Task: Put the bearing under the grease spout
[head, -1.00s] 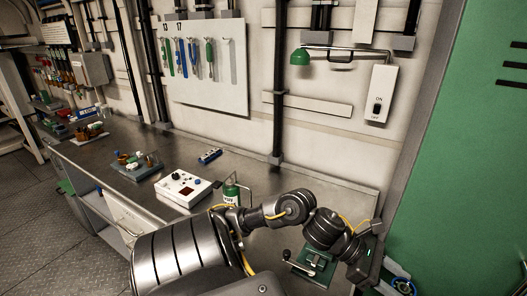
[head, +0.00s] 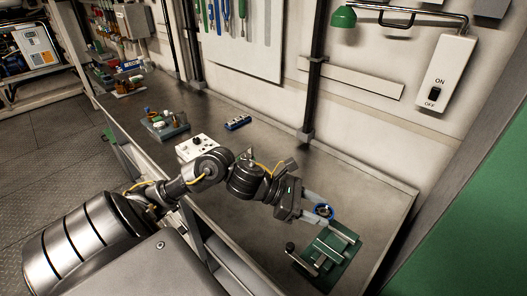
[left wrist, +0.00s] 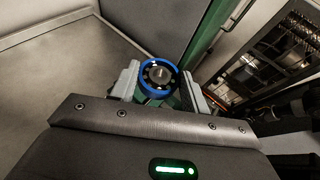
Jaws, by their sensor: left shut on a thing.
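The bearing (head: 325,211) is a small ring with a bright blue rim. My left gripper (head: 316,207) is shut on it, with a pale finger on either side. In the left wrist view the bearing (left wrist: 146,82) sits between the two fingertips, with its open face showing. In the head view it appears at the far edge of a green vise-like fixture (head: 336,246); I cannot tell whether they touch. I cannot clearly make out the grease spout; my left arm covers part of the bench near the white control box (head: 196,147). My right gripper is not in view.
The metal bench (head: 365,190) is bare behind the fixture. A tray of small parts (head: 165,126) and a blue block (head: 237,122) stand farther left.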

